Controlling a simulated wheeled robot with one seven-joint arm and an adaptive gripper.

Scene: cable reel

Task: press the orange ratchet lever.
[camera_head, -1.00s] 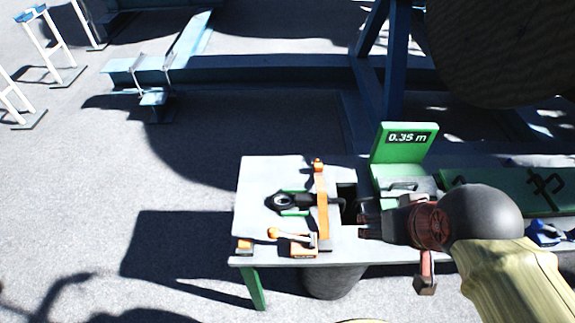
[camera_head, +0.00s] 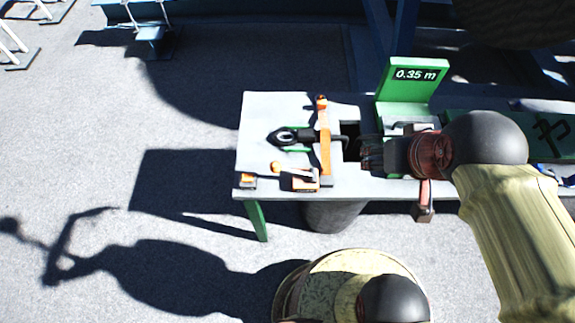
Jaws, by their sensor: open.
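An orange ratchet lever (camera_head: 285,170) lies near the front left of the white bench top, joined to a small orange and grey ratchet body (camera_head: 304,182). An orange strap (camera_head: 324,136) runs from the ratchet toward the back of the bench, across a dark cable end (camera_head: 286,137). My gripper (camera_head: 366,153) is to the right of the strap and the lever, by the dark opening in the bench, with its fingers pointing left. It is open and apart from the lever. My wrist hides part of the bench to the right.
The white bench (camera_head: 262,113) has a green leg at its front left. A green display (camera_head: 412,80) reading 0.35 m stands at the back. A small orange and grey block (camera_head: 248,181) sits at the front left corner. Open ground lies left of the bench.

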